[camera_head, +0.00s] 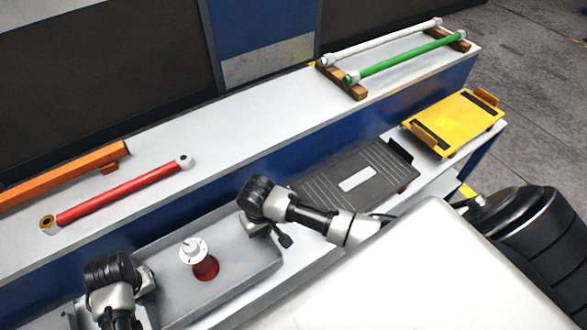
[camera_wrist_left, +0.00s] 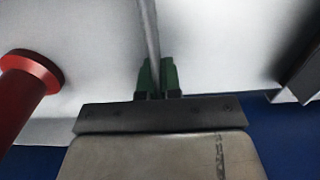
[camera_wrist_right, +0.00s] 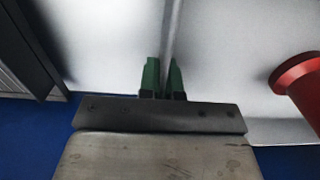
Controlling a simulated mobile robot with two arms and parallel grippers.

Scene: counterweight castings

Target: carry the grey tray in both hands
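The grey tray (camera_head: 222,284) is long and shallow, at the lower left in the head view. A red spool-like piece with a white top (camera_head: 200,258) stands upright in it; its red part also shows in the left wrist view (camera_wrist_left: 28,85) and the right wrist view (camera_wrist_right: 303,85). My left gripper (camera_wrist_left: 157,78) is at the tray's left end, its green fingers close on both sides of the thin end wall. My right gripper (camera_wrist_right: 163,78) holds the right end wall the same way. Whether the tray touches the surface below is unclear.
A dark ribbed tray (camera_head: 352,180) and a yellow tray (camera_head: 455,121) lie to the right on the lower bench. On the raised ledge (camera_head: 250,105) behind are an orange beam (camera_head: 70,175), a red rod (camera_head: 120,193), a white rod (camera_head: 385,40) and a green rod (camera_head: 405,55).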

